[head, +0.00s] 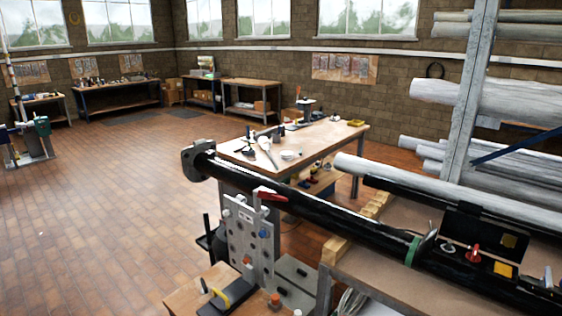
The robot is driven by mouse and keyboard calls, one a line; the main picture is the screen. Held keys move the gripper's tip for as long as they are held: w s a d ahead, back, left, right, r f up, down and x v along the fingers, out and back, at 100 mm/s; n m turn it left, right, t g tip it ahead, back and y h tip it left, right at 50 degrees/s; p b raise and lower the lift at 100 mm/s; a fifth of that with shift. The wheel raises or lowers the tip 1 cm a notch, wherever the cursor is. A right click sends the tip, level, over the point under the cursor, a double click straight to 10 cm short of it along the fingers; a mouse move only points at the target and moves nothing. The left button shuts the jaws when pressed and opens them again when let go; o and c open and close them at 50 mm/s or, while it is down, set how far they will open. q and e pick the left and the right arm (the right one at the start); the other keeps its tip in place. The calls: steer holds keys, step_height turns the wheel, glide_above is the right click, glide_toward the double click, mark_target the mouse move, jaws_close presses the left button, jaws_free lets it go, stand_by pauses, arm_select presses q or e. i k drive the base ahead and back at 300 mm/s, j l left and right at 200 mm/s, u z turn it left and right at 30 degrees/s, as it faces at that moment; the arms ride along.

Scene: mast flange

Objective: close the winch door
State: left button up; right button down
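A long black mast (335,213) runs from the middle left down to the lower right, with a round flange (193,160) at its far end. On its right part a dark rectangular panel (462,224), which looks like the winch door, stands raised on the far side of the mast. The hinge and the opening are too dark to make out. Neither of my grippers is in view.
A grey upright plate stand (248,235) with a red clamp handle supports the mast. A rack post (470,95) with pale tubes (490,100) rises close behind the panel. A green band (413,250) wraps the mast.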

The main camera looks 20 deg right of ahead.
mark_target(465, 224)
steer(key=z, duration=1.9)
